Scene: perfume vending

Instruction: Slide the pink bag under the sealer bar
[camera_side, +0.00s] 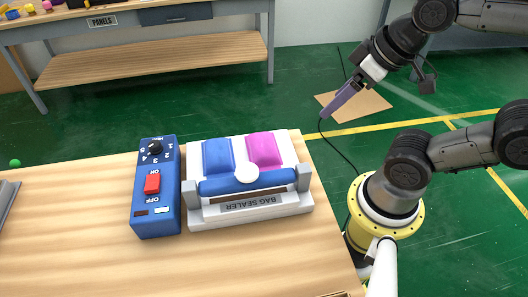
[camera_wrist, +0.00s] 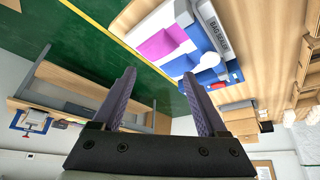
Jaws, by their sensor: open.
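The pink bag (camera_side: 264,149) lies flat on the right half of the sealer's white bed, behind the blue sealer bar (camera_side: 218,187). Its near end is close to the bar; I cannot tell whether any of it is under. A blue bag (camera_side: 217,154) lies to its left. The bag sealer (camera_side: 252,208) stands near the table's right edge. My gripper (camera_side: 326,116) is open and empty, off to the right and apart from the sealer. In the wrist view, my gripper (camera_wrist: 158,78) has spread fingers with nothing between, and the pink bag (camera_wrist: 160,43) shows beyond them.
A blue control box (camera_side: 156,190) with a red switch (camera_side: 152,184) and a dial stands left of the sealer. A black cable hangs past the table's right edge. The wooden table (camera_side: 75,220) is mostly clear on the left. A workbench (camera_side: 150,60) stands behind.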

